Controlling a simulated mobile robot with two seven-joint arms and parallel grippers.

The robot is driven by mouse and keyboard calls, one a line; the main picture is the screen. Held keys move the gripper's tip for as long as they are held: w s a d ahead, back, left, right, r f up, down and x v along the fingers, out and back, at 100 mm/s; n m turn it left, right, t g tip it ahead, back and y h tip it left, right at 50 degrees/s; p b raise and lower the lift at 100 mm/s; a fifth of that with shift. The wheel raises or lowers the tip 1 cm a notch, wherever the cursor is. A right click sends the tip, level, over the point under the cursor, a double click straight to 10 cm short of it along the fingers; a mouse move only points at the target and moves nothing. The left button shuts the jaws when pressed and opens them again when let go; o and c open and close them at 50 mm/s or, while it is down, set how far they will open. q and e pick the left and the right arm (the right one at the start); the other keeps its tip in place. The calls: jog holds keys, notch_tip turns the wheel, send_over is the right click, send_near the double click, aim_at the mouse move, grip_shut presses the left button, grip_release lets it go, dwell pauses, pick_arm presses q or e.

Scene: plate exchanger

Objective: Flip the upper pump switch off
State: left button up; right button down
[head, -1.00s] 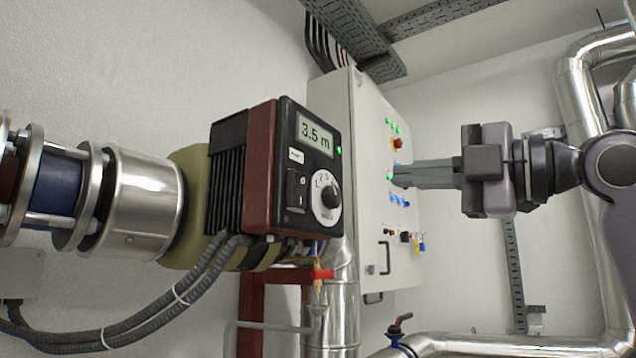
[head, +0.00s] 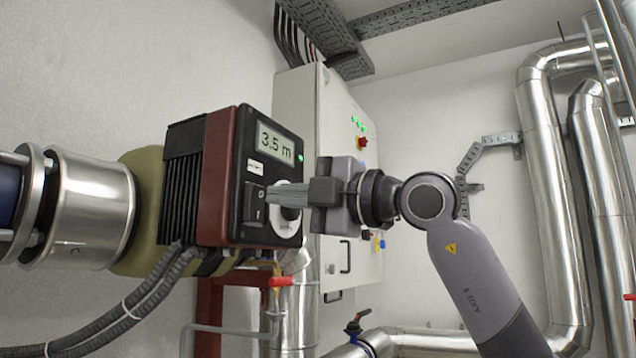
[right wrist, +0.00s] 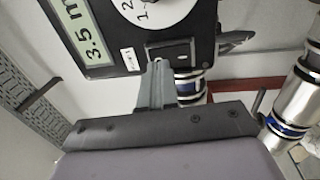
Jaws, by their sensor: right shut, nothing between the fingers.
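The pump (head: 222,180) has a dark red and black body, a display reading 3.5 m and a lit green lamp. Its black rocker switch (head: 254,203), marked O above and I below, sits under the display; which half is pressed in I cannot tell. My right gripper (head: 270,196) is shut and empty, its fingertips at the switch's right edge, covering part of the dial (head: 288,228). In the right wrist view the fingertips (right wrist: 157,66) are close to the switch (right wrist: 172,50); contact is unclear. My left gripper is out of view.
A pale control cabinet (head: 305,110) with lit green lamps stands behind the pump. Grey cables (head: 150,300) hang below the pump at the left. Shiny insulated pipes (head: 545,190) run at the right. A red-handled valve (head: 282,281) is below the pump.

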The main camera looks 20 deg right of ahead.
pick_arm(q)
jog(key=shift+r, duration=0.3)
pick_arm(e)
jog(key=shift+w+a, duration=0.35)
jog(key=shift+w, duration=0.2)
jog(key=shift+a+r, duration=0.15)
jog(key=shift+r, duration=0.05)
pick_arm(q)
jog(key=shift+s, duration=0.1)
pick_arm(e)
jog(key=shift+w, duration=0.1)
